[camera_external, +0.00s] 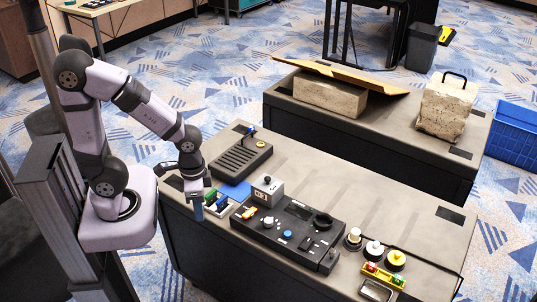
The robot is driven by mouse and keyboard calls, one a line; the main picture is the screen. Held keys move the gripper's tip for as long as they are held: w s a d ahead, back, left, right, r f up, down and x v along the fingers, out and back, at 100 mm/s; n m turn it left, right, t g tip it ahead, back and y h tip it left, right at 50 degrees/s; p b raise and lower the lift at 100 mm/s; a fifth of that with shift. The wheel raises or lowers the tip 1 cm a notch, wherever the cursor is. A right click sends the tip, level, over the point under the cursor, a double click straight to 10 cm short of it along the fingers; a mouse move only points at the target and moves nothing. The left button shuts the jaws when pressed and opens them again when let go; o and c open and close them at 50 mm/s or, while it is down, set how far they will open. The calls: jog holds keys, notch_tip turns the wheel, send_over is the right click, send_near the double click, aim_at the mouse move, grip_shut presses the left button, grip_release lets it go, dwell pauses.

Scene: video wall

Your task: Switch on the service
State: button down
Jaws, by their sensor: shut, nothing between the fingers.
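A dark control panel (262,234) lies on the near table, with a white knob, a blue round button (287,234) and a dark round dial (322,220) on top. A small grey box with a knob (267,189) stands at its back edge. A slotted dark console (240,158) with a blue-tipped lever stands farther back. Which control is the service switch cannot be told; any labels are too small to read. My gripper (197,212) points down near the table's left edge, left of the control panel and apart from it. It is shut and empty.
A tray with blue and green pieces (218,204) sits right beside my gripper. Several knobs and yellow-topped buttons (395,258) stand at the table's right. Stone blocks (330,95) and a brown board rest on the far table. The middle of the near table (330,180) is clear.

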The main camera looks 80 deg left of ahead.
notch_tip(320, 180, down, 6)
jog(key=w+d+m+g+b, duration=0.1)
jog(key=d+g+b, duration=0.1)
jog(key=w+d+f+m+t, duration=0.1)
jog(key=w+d, duration=0.1)
jog(key=w, duration=0.6)
jog(key=w+d+f+m+t, duration=0.1)
jog(key=w+d, duration=0.1)
jog(key=w, duration=0.6)
jog(key=w+r+m+t+y, duration=0.1)
jog(key=w+r+m, duration=0.4)
jog(key=w+r, duration=0.5)
jog(key=w, duration=0.2)
jog(key=shift+w+r+m+b, duration=0.35)
jog(key=shift+w+r+m, duration=0.05)
jog(key=shift+d, duration=0.1)
jog(key=shift+f, duration=0.15)
